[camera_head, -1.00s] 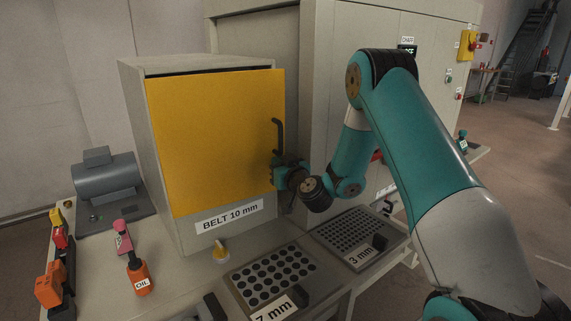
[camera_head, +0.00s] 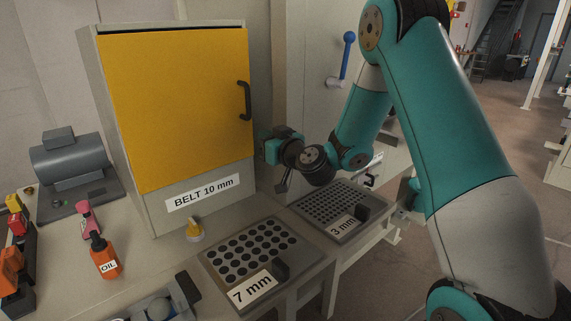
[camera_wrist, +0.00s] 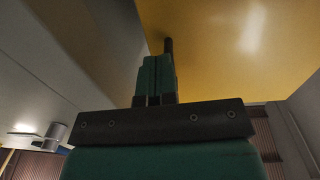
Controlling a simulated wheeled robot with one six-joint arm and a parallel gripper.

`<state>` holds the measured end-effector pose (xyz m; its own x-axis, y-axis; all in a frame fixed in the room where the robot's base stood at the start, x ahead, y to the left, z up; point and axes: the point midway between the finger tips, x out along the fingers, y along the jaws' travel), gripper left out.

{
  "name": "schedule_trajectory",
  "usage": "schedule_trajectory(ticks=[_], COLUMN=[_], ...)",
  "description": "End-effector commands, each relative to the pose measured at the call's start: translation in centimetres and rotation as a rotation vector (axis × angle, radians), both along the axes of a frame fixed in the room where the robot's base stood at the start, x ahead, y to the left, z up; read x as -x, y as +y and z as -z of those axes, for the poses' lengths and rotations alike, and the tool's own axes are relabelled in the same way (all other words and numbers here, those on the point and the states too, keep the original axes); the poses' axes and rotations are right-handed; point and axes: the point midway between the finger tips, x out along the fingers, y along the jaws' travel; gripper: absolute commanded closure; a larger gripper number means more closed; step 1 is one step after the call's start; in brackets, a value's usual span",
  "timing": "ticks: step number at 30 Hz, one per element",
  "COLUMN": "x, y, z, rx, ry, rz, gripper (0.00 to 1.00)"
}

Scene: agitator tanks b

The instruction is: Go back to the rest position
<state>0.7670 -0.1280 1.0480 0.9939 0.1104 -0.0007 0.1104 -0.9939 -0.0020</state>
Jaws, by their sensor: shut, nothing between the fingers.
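My gripper (camera_head: 268,150) is at the end of the teal arm, just right of the yellow cabinet door (camera_head: 175,110) and below its dark handle (camera_head: 244,101). It looks apart from the door. In the wrist view, the teal fingers (camera_wrist: 158,78) are together with nothing held. The yellow door (camera_wrist: 235,40) fills the top of that view, and a dark bar like its handle shows behind the fingertips.
On the bench are a 7 mm tray (camera_head: 250,262), a 3 mm tray (camera_head: 335,212), a yellow knob (camera_head: 195,230), an orange oil bottle (camera_head: 104,258) and a grey motor (camera_head: 70,165). A blue lever (camera_head: 347,55) is on the large grey housing behind the arm.

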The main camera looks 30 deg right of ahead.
Motion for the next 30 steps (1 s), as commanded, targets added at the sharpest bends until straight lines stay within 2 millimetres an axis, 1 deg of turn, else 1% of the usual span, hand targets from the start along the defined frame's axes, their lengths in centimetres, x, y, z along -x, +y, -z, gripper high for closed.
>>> schedule_trajectory(ticks=[1, 6, 9, 13, 19, 21, 23, 26, 27, 29, 30], x=[1.0, 4.0, 5.3, 6.3, 6.7, 6.8, 7.0, 8.3, 9.4, 11.8, 13.8], y=[0.1, -0.1, -0.4, -0.5, -0.6, 0.0, 1.5, 6.1, 8.7, 12.6, 14.9], z=[0.8, 0.6, 0.4, 0.1, -0.1, -0.4, -1.0, -2.3, -3.0, -3.7, -4.0], rx=[0.001, 0.002, 0.002, 0.0, 0.001, 0.0, -0.001, -0.003, -0.002, 0.007, 0.017], ry=[-0.002, -0.002, -0.002, -0.001, -0.001, 0.005, 0.019, 0.088, 0.138, 0.243, 0.33], rz=[-0.002, -0.007, -0.006, -0.007, -0.007, -0.029, -0.08, -0.245, -0.334, -0.477, -0.567], gripper=[1.0, 1.0, 1.0, 1.0, 1.0, 1.0, 1.0, 1.0, 1.0, 1.0, 1.0])
